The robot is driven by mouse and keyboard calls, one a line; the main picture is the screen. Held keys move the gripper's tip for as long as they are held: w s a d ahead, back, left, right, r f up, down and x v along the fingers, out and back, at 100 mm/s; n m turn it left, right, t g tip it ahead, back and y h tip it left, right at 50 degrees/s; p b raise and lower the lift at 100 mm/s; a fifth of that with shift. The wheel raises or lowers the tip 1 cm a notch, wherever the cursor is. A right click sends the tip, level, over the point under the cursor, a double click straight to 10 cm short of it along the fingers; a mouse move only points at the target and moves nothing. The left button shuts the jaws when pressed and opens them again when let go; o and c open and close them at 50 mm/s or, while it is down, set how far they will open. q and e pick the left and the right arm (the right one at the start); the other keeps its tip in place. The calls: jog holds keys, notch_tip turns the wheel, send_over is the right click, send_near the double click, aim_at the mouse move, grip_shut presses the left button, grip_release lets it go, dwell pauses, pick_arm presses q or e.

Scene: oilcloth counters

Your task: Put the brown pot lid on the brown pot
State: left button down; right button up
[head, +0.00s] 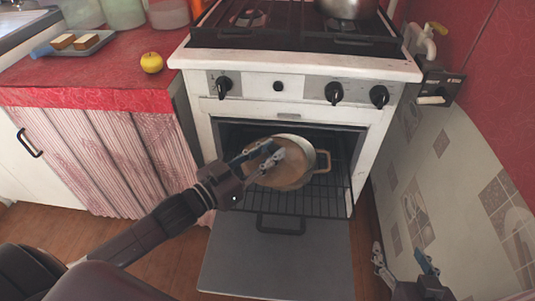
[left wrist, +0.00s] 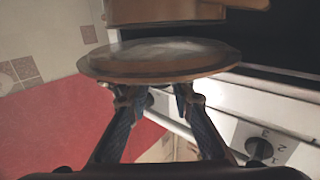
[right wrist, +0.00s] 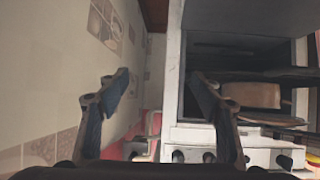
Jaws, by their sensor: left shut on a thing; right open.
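The brown pot (head: 325,161) stands on the rack inside the open oven, with a side handle showing at the right. The brown pot lid (head: 285,178) is over the pot's mouth, off toward the front left, leaving part of the pale inside showing. My left gripper (head: 269,155) is shut on the lid's knob. In the left wrist view the lid (left wrist: 160,62) looks close to the pot (left wrist: 185,10), with a narrow gap between them. My right gripper (head: 402,262) is open and empty, low at the right beside the wall.
The oven door (head: 275,265) is folded down in front of the rack (head: 325,195). The stove (head: 300,65) bears a metal pot (head: 345,8). The red counter (head: 110,65) at left holds a yellow apple (head: 151,62) and a tray (head: 90,45). A tiled wall (head: 455,190) bounds the right.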

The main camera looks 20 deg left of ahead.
aim_at(283, 144)
pick_arm(q)
jog(key=shift+w+d+f+b, duration=0.2)
jog(key=shift+w+b, duration=0.15)
jog(key=shift+w, duration=0.25)
jog(key=shift+w+d+f+b, duration=0.2)
jog(key=shift+w+b, duration=0.2)
jog(key=shift+w, duration=0.2)
jog(key=shift+w+d+f+b, duration=0.1)
jog(key=shift+w+f+b, duration=0.1)
jog(key=shift+w+b, duration=0.3)
jog(key=shift+w, duration=0.45)
jog(key=shift+w+d+f+p, duration=0.1)
jog(key=shift+w+d+p, duration=0.2)
jog(key=shift+w, duration=0.4)
pick_arm(e)
jog(key=w+a+r+t+y, duration=0.1)
jog(key=w+r+t, duration=0.3)
jog(key=r, duration=0.6)
jog(key=shift+a+t+y, duration=0.4)
jog(key=shift+a+t, duration=0.25)
jog(key=shift+t, duration=0.05)
pick_arm(q)
jog(key=shift+a, duration=0.1)
pick_arm(e)
jog(key=shift+f, duration=0.1)
